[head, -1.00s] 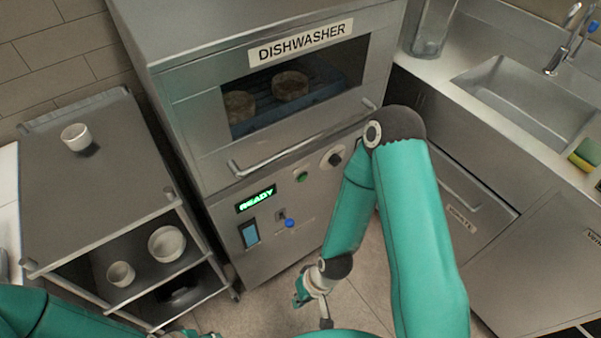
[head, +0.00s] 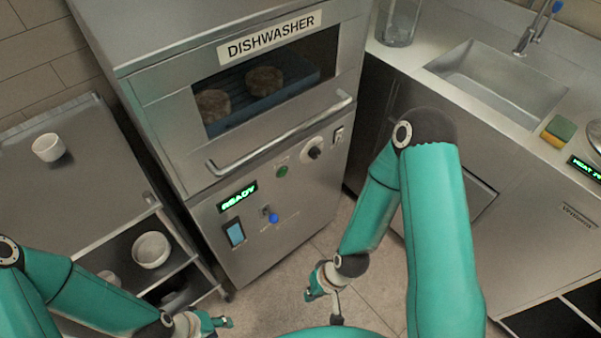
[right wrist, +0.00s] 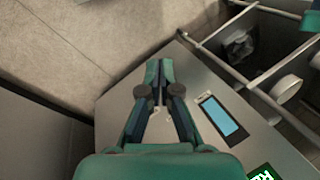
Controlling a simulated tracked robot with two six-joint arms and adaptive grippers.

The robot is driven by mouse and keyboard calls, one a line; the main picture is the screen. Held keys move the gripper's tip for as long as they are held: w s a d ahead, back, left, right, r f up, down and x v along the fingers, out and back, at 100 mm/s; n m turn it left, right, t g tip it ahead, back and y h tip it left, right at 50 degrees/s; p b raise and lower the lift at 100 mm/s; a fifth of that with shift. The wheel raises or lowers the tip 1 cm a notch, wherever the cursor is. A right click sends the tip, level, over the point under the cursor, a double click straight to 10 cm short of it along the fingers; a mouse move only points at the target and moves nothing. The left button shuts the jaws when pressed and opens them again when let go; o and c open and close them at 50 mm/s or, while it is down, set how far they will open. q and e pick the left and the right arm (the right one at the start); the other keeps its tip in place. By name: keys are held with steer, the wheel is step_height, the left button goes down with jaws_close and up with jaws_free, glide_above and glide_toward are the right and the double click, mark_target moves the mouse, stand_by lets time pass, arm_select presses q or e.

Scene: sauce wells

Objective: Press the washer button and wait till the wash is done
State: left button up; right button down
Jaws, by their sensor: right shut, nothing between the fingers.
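The dishwasher (head: 180,160) stands ahead with its door shut and a label on top. Two round bowls (head: 264,80) show in a blue rack behind its window. Its panel has a green-lit READY display (head: 238,197), a round green button (head: 282,171), a black knob (head: 314,152) and a blue-tipped lever (head: 273,217). My right gripper (head: 311,294) is low in front of the panel, apart from the button. In the right wrist view its fingers (right wrist: 158,68) are shut and empty. My left gripper (head: 224,322) is at the bottom edge, too small to judge.
A metal cart (head: 80,190) on the left holds a white cup (head: 48,147) on top and a white bowl (head: 151,249) below. A counter with a sink (head: 497,82), a sponge (head: 558,131) and drawers is on the right. Floor shows between.

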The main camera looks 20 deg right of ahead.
steer(key=shift+s+d, duration=0.1)
steer(key=shift+d, duration=0.1)
steer(key=w+d+n+t+h+b, duration=0.1)
steer(key=w+d+t+h+b, duration=0.1)
steer(key=w+t+b, duration=0.4)
steer(key=w+d+n+t+h+b, duration=0.1)
steer(key=w+d+t+h+b, duration=0.1)
steer(key=w+b, duration=0.7)
steer(key=w+d+r+t+h+b, duration=0.3)
steer(key=w+r+t+h+b, duration=0.1)
steer(key=r, duration=0.5)
steer(key=shift+w+n+t+h+b, duration=0.35)
steer(key=shift+w+h+b, duration=0.4)
steer(key=shift+h, duration=0.25)
